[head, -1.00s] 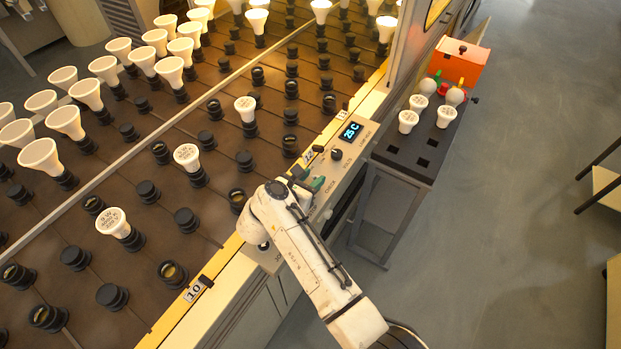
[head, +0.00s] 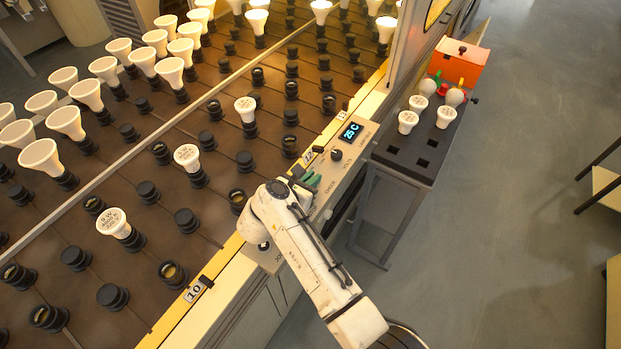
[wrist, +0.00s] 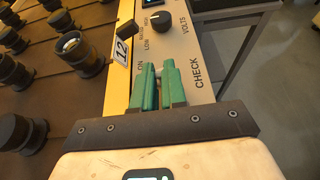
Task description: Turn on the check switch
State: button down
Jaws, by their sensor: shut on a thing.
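The check switch is on the cream control panel (wrist: 203,65), beside the words CHECK and ON in the wrist view. The switch itself is mostly hidden by my green fingers. My gripper (wrist: 158,87) is over that spot, its two fingers close together and shut on what appears to be the switch's lever. In the head view my gripper (head: 312,180) is at the panel's edge, partly hidden by my wrist. I cannot see clearly which way the lever is tilted.
The socket board (head: 135,180) holding several bulbs is on the left. A dark stand (head: 408,168) with bulbs is on the right.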

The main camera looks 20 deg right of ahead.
jog(key=shift+w+d+r+g+y+p, duration=0.15)
jog(key=shift+r+g+y+p, duration=0.3)
jog(key=shift+p, duration=0.85)
jog(key=shift+w+d+r+g+y+p, duration=0.1)
jog(key=shift+d+r+g+y+p, duration=0.3)
jog(key=shift+p, duration=0.9)
jog(key=g+y+p, duration=0.1)
jog(key=y+p, duration=0.1)
jog(key=p, duration=0.1)
jog(key=shift+w, duration=0.15)
jog(key=shift+w+d+g+y+p, duration=0.25)
jog(key=shift+g+y+p, duration=0.2)
jog(key=shift+y+p, duration=0.5)
jog(key=shift+w+d+f+g+y+p, duration=0.15)
jog(key=shift+w+d+g+y+p, duration=0.15)
jog(key=shift+g+y+p, duration=0.55)
jog(key=shift+w+d+f+g+y, duration=0.15)
jog(key=shift+d+g+y, duration=0.1)
jog(key=shift+g+y, duration=0.25)
jog(key=shift+w+d+f+g+y, duration=0.1)
jog(key=shift+d+g+y, duration=0.15)
jog(key=shift+y, duration=0.4)
jog(key=c, duration=1.2)
grip_release()
